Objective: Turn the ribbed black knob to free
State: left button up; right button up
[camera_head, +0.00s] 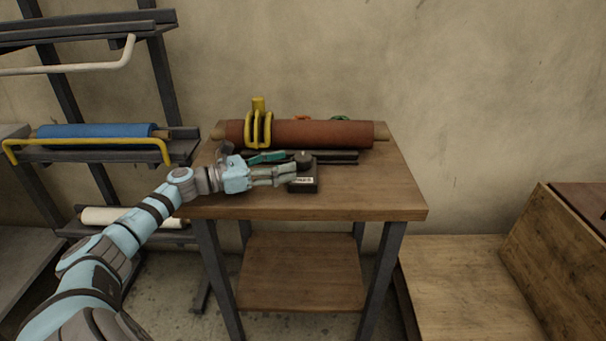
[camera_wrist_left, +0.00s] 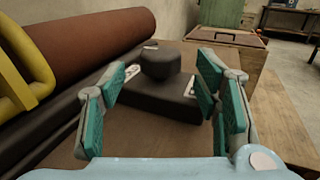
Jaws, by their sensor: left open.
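The black knob (camera_head: 303,157) sits on top of a dark block (camera_head: 304,187) with a small white label on its front, on the wooden table (camera_head: 390,196). In the left wrist view the knob (camera_wrist_left: 160,62) stands upright on the block (camera_wrist_left: 150,98), ahead of and between my fingers. My left gripper (camera_head: 284,175) is open and reaches the block from the left. Its green-padded fingers (camera_wrist_left: 165,92) stand apart with nothing held. I cannot tell whether a finger touches the block. The knob's ribs are too small to make out. My right gripper is not in view.
A reddish-brown roll (camera_head: 320,133) lies along the back of the table, with a yellow clamp (camera_head: 259,128) around its left end. A dark bar (camera_head: 335,156) lies just behind the block. A rack with a blue roll (camera_head: 95,131) stands left. The table's right part is clear.

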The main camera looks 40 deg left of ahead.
aim_at(303, 156)
pick_arm(q)
jog(key=x, duration=0.5)
jog(key=shift+r, duration=0.15)
jog(key=shift+w+d, duration=0.15)
jog(key=shift+w, duration=0.3)
jog(key=shift+d, duration=0.1)
jog(key=c, duration=1.1)
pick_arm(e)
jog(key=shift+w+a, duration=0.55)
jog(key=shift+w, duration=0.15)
